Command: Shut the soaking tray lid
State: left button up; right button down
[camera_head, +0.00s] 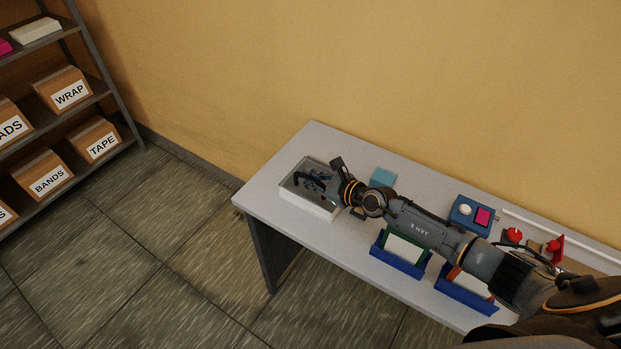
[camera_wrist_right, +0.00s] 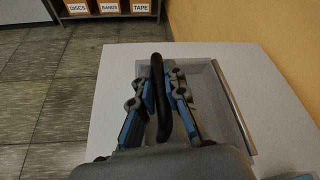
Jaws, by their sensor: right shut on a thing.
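The soaking tray (camera_head: 306,208) is a pale, shallow box near the left end of the table. A greyish lid surface shows at its top, but I cannot tell whether it lies fully down. My right gripper (camera_head: 311,181) is over the tray, its arm reaching in from the right. In the right wrist view the gripper (camera_wrist_right: 160,88) is shut on a dark curved handle (camera_wrist_right: 157,90) between its blue-padded fingers. The tray's rim (camera_wrist_right: 234,108) shows to the right of the fingers. The gripper hides much of the tray. My left gripper is not in view.
The tray stands on a light grey table (camera_head: 263,190) against a yellow wall. A shelf with labelled boxes (camera_head: 62,90) is at left.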

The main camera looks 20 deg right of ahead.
jog(key=shift+s+f, duration=0.15)
jog(key=shift+f, duration=0.1)
jog(key=c, duration=1.4)
grip_release()
jog(key=shift+o, duration=0.2)
jog(key=shift+r, duration=0.1)
jog(key=v, duration=1.1)
jog(key=shift+s+d, duration=0.2)
jog(key=shift+s, duration=0.1)
jog(key=shift+r, duration=0.2)
